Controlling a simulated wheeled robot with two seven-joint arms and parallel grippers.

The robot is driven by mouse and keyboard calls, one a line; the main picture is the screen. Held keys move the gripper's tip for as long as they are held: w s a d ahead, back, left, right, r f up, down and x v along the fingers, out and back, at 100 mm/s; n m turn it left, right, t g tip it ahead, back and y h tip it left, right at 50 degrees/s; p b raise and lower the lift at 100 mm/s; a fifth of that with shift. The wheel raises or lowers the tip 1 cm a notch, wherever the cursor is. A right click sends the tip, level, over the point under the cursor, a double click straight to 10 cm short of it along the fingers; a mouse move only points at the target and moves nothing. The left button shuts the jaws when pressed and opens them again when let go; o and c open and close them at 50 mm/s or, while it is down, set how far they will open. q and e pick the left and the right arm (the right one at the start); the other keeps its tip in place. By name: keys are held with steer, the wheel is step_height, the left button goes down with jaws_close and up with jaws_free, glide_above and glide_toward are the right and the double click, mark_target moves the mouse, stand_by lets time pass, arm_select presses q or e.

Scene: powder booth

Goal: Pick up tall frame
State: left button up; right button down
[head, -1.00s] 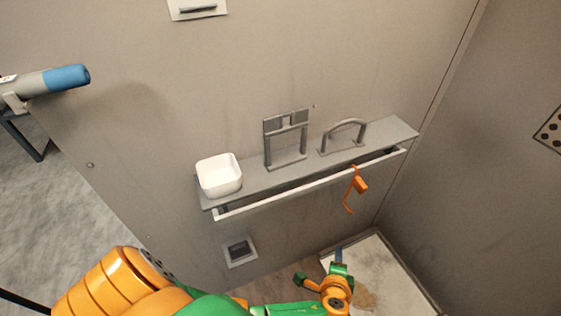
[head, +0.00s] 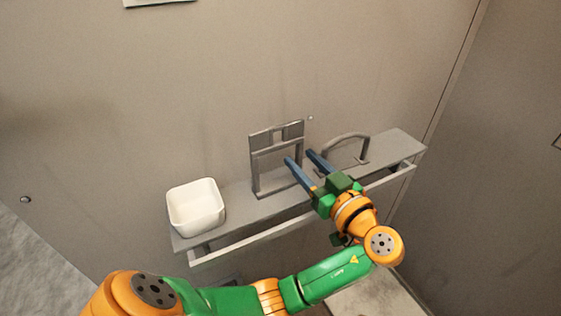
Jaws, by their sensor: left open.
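The tall frame (head: 254,160) is a grey upright rectangular frame with a notched top. It stands on the grey wall shelf (head: 400,150), near the middle. My left gripper (head: 300,156) is open, with two blue-grey fingers pointing up and left toward the frame. In the picture the left fingertip overlaps the frame's right upright, and the other fingertip lies to its right. I cannot tell whether a finger touches it. Nothing is seen held. My right gripper is not in view.
A white square bowl (head: 196,207) stands on the shelf's left end. A low arched handle (head: 347,138) stands right of the frame, close to my gripper. A rail (head: 250,244) runs along the shelf's front. The wall rises directly behind.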

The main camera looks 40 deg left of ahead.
arm_select(q)
steer(key=x, duration=0.2)
steer(key=shift+w+a+f, duration=0.15)
steer(key=shift+w+a, duration=0.05)
steer(key=shift+a, duration=0.1)
steer(key=shift+d, duration=0.15)
jaws_close()
stand_by(0.9)
